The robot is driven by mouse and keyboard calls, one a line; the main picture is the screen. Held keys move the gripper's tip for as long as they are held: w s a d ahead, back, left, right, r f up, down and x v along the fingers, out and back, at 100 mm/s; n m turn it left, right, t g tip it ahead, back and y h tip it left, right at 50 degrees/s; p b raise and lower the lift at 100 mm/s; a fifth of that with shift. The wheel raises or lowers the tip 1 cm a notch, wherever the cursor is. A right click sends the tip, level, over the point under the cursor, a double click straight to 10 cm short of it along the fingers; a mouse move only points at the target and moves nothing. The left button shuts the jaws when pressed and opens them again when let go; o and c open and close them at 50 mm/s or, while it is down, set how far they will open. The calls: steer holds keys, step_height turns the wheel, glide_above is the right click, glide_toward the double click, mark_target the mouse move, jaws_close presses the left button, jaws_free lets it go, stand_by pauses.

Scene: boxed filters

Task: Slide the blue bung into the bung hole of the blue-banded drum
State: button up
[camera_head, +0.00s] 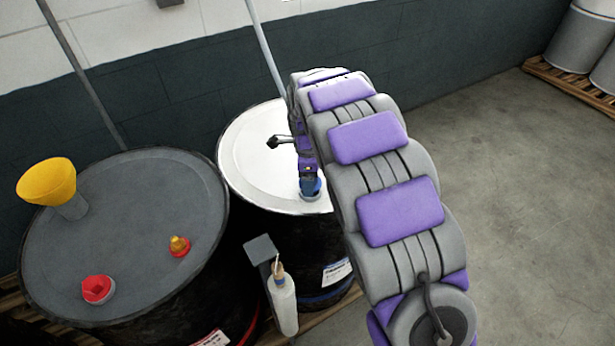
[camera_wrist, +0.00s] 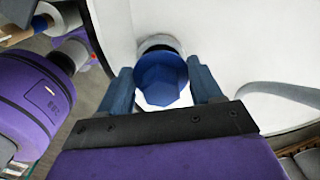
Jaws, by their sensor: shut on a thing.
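The blue-banded drum has a white lid (camera_head: 255,155) and a blue stripe low on its dark side. The bung hole's pale collar (camera_head: 312,198) is near the lid's front right edge; it also shows in the wrist view (camera_wrist: 157,41). The blue bung (camera_wrist: 163,80) is between the two fingers of my gripper (camera_wrist: 163,90), which is shut on it. In the head view, the blue bung (camera_head: 310,187) is at the collar, below my gripper (camera_head: 308,178). Its lower end is hidden, so I cannot tell how far it is inside.
A dark drum (camera_head: 130,205) on the left holds a yellow funnel (camera_head: 47,180), a red bung (camera_head: 97,289) and a small red-and-yellow fitting (camera_head: 179,245). A white bottle (camera_head: 283,303) hangs between the drums. Grey drums (camera_head: 580,38) stand on a pallet far right. The right floor is clear.

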steer(key=shift+f, duration=0.85)
steer(key=o, duration=1.1)
step_height(320, 180, up, 17)
steer(key=p, duration=0.2)
steer(key=shift+a, duration=0.1)
